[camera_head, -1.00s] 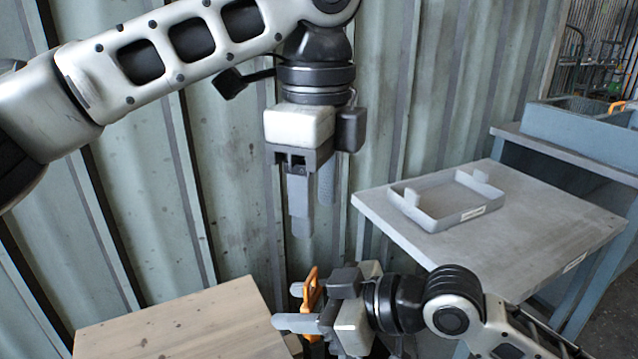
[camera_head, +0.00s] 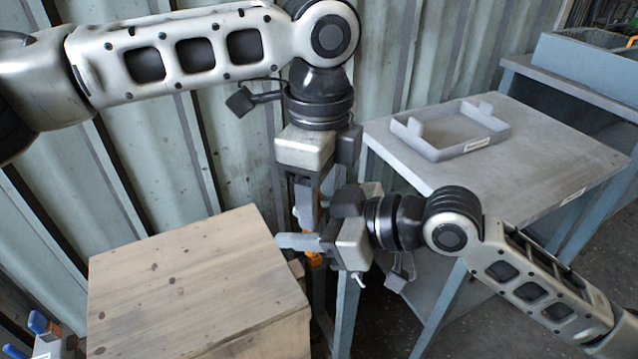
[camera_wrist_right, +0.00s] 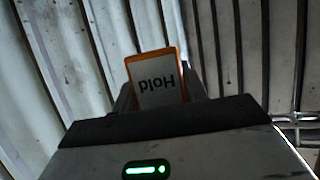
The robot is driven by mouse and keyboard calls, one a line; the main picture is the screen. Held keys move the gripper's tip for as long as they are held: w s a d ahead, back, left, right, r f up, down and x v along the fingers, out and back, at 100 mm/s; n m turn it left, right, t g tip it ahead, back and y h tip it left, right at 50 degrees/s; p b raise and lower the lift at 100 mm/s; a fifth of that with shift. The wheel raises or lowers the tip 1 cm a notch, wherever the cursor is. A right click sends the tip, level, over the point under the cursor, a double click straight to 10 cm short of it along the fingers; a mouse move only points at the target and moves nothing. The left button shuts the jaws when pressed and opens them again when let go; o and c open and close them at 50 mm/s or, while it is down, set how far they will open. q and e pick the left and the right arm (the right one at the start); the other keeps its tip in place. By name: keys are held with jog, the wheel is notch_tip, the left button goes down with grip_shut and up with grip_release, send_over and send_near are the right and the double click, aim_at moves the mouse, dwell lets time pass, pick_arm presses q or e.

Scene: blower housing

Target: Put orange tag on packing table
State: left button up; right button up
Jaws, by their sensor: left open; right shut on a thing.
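The orange tag is held in my right gripper (camera_head: 300,243). In the right wrist view the tag (camera_wrist_right: 158,82) has an orange rim and a white face with the word "Hold" upside down, gripped between the fingers. In the head view only a bit of orange (camera_head: 314,258) shows by the right fingers. My left gripper (camera_head: 306,205) is open, points down and sits right above the right gripper; its fingertips overlap the right gripper in view, so I cannot tell whether they touch the tag. A grey table (camera_head: 540,165) stands at right; which table is the packing table is unlabelled.
A shallow grey tray (camera_head: 470,146) lies on the grey table's back left part; the table's front is bare. A wooden box or table top (camera_head: 180,285) at lower left is empty. A blue-grey bin (camera_head: 590,68) stands at far right. A corrugated wall (camera_head: 230,160) is close behind.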

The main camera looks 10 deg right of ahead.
pick_arm(q)
jog(key=c, duration=0.9)
pick_arm(e)
jog(key=o, duration=1)
jog(key=shift+s+a, duration=0.1)
jog(key=shift+o, duration=0.2)
